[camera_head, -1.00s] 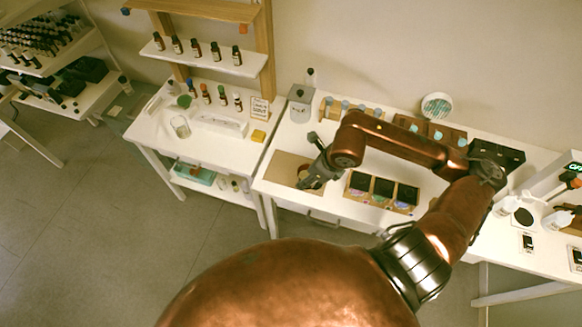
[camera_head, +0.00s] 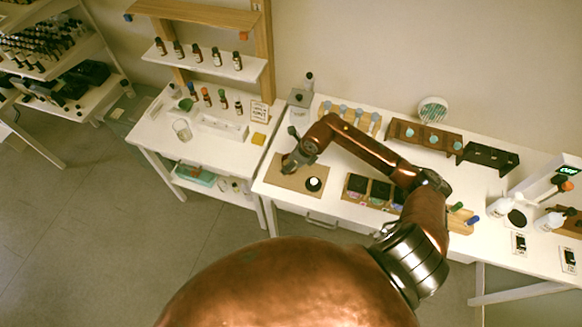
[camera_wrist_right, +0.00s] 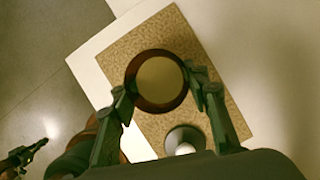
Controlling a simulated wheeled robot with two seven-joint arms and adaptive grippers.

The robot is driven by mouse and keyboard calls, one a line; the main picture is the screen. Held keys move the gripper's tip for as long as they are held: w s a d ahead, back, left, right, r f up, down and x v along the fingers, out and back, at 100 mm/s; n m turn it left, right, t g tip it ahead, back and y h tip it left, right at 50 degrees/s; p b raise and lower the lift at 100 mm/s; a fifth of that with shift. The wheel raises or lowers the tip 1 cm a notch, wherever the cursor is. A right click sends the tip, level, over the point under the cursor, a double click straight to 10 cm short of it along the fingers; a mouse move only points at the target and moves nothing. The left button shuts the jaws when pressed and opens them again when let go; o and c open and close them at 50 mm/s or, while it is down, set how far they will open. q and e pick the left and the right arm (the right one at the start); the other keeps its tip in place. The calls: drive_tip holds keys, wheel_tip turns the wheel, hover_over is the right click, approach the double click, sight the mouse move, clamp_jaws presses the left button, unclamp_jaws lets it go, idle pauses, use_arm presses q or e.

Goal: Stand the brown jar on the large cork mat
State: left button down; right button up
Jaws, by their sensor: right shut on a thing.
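The brown jar (camera_wrist_right: 160,80) is between the two fingers of my right gripper (camera_wrist_right: 162,88), seen from above as a dark brown ring around a tan round middle. My right gripper is shut on it, over the large cork mat (camera_wrist_right: 122,58). I cannot tell whether the jar's base touches the mat. In the head view the gripper (camera_head: 291,164) is over the left part of the cork mat (camera_head: 284,182) and mostly hides the jar. A dark part at the lower left of the wrist view looks like my left gripper (camera_wrist_right: 24,156); its jaws are unclear.
A dark round item with a white top (camera_head: 314,184) stands on the mat's right part, close to the jar. Open-topped boxes (camera_head: 370,190) stand right of the mat. The table's front edge is close to the mat.

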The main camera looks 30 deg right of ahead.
wheel_tip(320, 180, down, 2)
drive_tip(key=shift+f+p, duration=0.1)
drive_tip(key=shift+p, duration=0.25)
drive_tip(key=shift+f, duration=0.1)
drive_tip(key=shift+f, duration=0.15)
drive_tip(key=o, duration=1.4)
drive_tip(key=shift+s, duration=0.1)
drive_tip(key=shift+c, duration=0.2)
drive_tip(key=shift+r, duration=0.2)
drive_tip(key=b+v, duration=0.1)
drive_tip(key=v, duration=1.1)
drive_tip(key=shift+b, duration=0.3)
